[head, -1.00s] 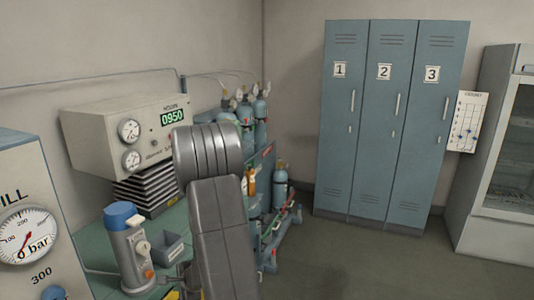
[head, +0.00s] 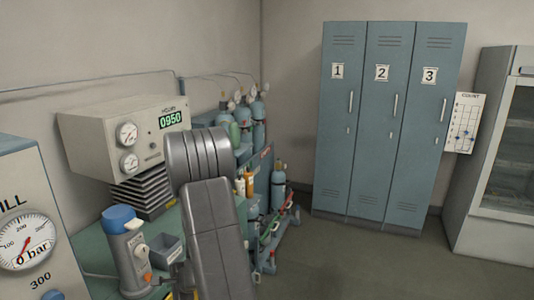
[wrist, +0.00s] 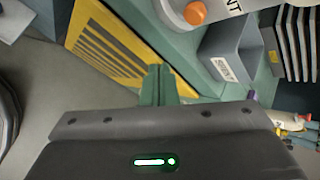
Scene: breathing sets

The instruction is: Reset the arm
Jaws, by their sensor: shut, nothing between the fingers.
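My gripper (wrist: 159,72) shows in the wrist view as two green fingers pressed together in front of its dark grey body. It is shut and holds nothing. The fingertips appear over a green surface beside a yellow panel with dark stripes (wrist: 112,40). I cannot tell the gap to that surface. In the head view my grey arm stands in front of the bench, and the gripper itself is not clearly seen there.
A blue-capped cylinder device (head: 125,250) and a small grey bin (head: 167,248) stand on the green bench, left of my arm. Gas cylinders (head: 278,190) stand in a rack behind it. Lockers (head: 386,130) line the back wall. The floor (head: 345,262) at centre right is clear.

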